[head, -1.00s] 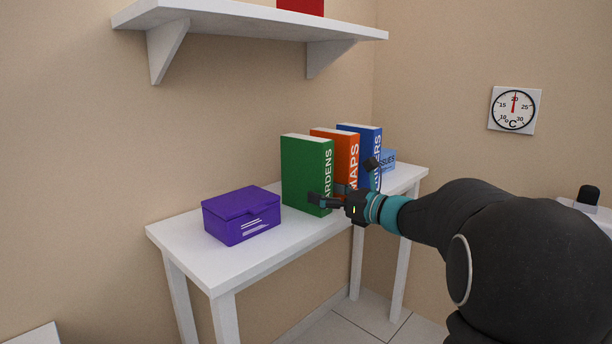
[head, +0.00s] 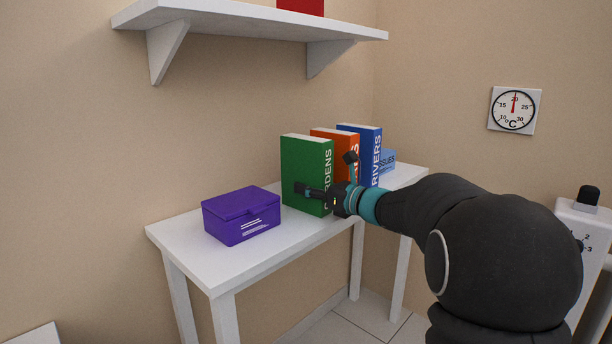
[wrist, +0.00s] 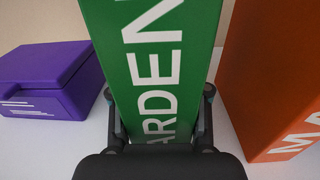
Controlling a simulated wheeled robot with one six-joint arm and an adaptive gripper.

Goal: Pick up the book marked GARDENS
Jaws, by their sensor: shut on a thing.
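The green book marked GARDENS (head: 303,165) stands upright on the white table (head: 188,247). Its lettered spine fills the middle of the wrist view (wrist: 155,60). My gripper (head: 318,192) is at the lower part of the book in the head view. In the wrist view my gripper (wrist: 158,105) has one finger on each side of the spine, shut on the book. The book appears to rest on the table still. The gripper and wrist hide part of the spine's lower letters in the head view.
A purple box (head: 241,215) stands left of the green book. The orange book (head: 322,133) and the blue RIVERS book (head: 368,150) stand to its right, with a light blue tissue box (head: 387,160) behind. A white shelf (head: 250,22) hangs above.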

